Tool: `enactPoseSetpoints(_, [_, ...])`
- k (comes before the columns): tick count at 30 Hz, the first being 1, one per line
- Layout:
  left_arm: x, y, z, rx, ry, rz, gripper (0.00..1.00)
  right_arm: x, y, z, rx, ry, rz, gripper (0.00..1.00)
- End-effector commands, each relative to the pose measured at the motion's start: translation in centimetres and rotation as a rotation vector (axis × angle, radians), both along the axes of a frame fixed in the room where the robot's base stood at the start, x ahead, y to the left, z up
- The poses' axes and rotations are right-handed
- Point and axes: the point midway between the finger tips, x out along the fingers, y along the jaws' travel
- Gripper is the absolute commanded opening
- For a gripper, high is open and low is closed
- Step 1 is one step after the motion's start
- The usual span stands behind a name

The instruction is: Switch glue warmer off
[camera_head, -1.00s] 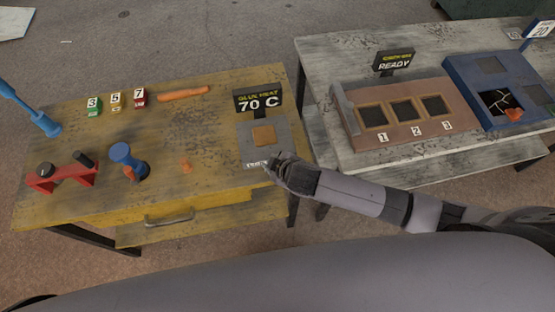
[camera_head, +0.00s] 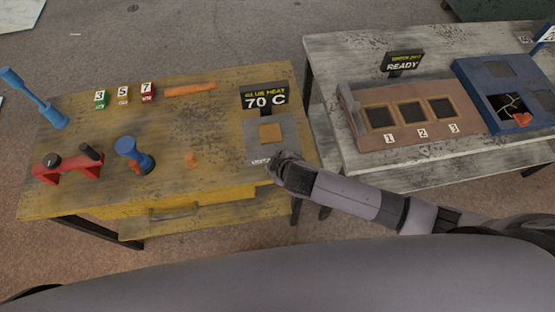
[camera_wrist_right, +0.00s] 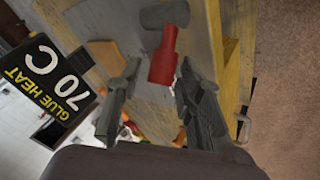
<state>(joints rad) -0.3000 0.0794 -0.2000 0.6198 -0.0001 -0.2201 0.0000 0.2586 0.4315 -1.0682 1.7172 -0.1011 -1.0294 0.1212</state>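The glue warmer (camera_head: 253,133) is a grey block with an orange-brown square on top, at the right end of the yellow bench. Its black sign (camera_head: 264,98) reads GLUE HEAT 70 C and also shows in the right wrist view (camera_wrist_right: 47,80). My right gripper (camera_head: 274,168) is at the warmer's front edge and covers part of its front. In the right wrist view my right gripper (camera_wrist_right: 157,68) is open. A red lever (camera_wrist_right: 164,60) on a grey cylinder (camera_wrist_right: 165,14) lies between its fingertips; contact cannot be told. My left gripper is not in view.
The yellow bench (camera_head: 90,195) holds a red tool (camera_head: 68,168), a blue-topped tool (camera_head: 128,148), small numbered blocks and orange pieces. A pale bench to the right holds a brown three-pocket block (camera_head: 366,138) and a blue tray (camera_head: 465,75).

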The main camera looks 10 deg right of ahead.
Motion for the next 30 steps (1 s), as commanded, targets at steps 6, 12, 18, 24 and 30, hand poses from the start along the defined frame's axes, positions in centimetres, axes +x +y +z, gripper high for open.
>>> enactPoseSetpoints(6, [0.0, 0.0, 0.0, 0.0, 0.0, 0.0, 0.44, 0.0, 0.0, 0.0, 0.002, 0.0, 0.0, 0.4])
enactPoseSetpoints(12, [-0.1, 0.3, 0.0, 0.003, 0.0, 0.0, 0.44, -0.2, -0.1, 0.3, 0.001, 0.001, 0.0, 0.4])
enactPoseSetpoints(18, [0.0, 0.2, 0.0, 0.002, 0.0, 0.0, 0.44, -1.8, -0.4, 2.2, 0.003, 0.0, 0.001, 0.4])
enactPoseSetpoints(24, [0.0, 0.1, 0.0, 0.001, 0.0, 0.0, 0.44, -4.2, -0.9, 5.3, 0.004, 0.0, 0.001, 0.4])
enactPoseSetpoints(30, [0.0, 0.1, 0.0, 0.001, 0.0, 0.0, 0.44, -6.1, -1.5, 7.9, 0.002, 0.0, 0.001, 0.4])
